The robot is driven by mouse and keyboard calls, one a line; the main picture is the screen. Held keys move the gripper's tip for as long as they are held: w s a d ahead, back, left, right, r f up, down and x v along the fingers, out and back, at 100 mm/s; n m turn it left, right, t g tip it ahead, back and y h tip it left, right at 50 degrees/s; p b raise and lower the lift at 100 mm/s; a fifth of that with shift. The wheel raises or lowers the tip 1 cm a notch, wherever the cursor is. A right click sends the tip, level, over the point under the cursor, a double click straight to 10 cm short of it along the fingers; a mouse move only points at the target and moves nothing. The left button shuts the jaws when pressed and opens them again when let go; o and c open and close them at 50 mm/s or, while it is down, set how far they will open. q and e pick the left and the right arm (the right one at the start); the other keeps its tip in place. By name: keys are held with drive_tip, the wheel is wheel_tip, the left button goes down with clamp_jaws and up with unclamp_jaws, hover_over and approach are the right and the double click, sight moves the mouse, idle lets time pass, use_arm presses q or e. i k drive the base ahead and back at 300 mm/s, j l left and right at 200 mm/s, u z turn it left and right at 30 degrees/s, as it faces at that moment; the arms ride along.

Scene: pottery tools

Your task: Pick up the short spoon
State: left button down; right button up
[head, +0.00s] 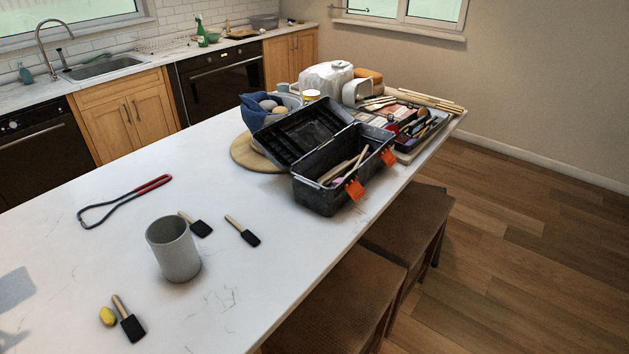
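I cannot clearly make out a short spoon. A small round-headed wooden tool (422,113) lies among other tools on the tray (407,157) at the far right end of the island; it may be a spoon, but it is too small to be sure. The open black toolbox (322,199) also holds several pale wooden-handled tools (345,167), whose ends are partly hidden by its walls. Neither of my grippers is in the head view.
On the white island (110,262) are a grey cup (173,250), black foam brushes (249,238), a yellow lump (107,316) and a red-handled wire tool (126,203). Two brown stools (326,303) stand along the right side. The island's near left part is mostly clear.

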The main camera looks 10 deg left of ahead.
sight(364, 151)
drive_tip(key=i+l, duration=0.25)
drive_tip(key=i+l+u, duration=0.1)
drive_tip(key=l, duration=0.35)
drive_tip(key=i+l, duration=0.35)
drive_tip(key=i+l+u, duration=0.1)
drive_tip(key=l, duration=0.3)
drive_tip(key=i+l+u, duration=0.1)
drive_tip(key=i+l, duration=0.2)
drive_tip(key=l, duration=0.15)
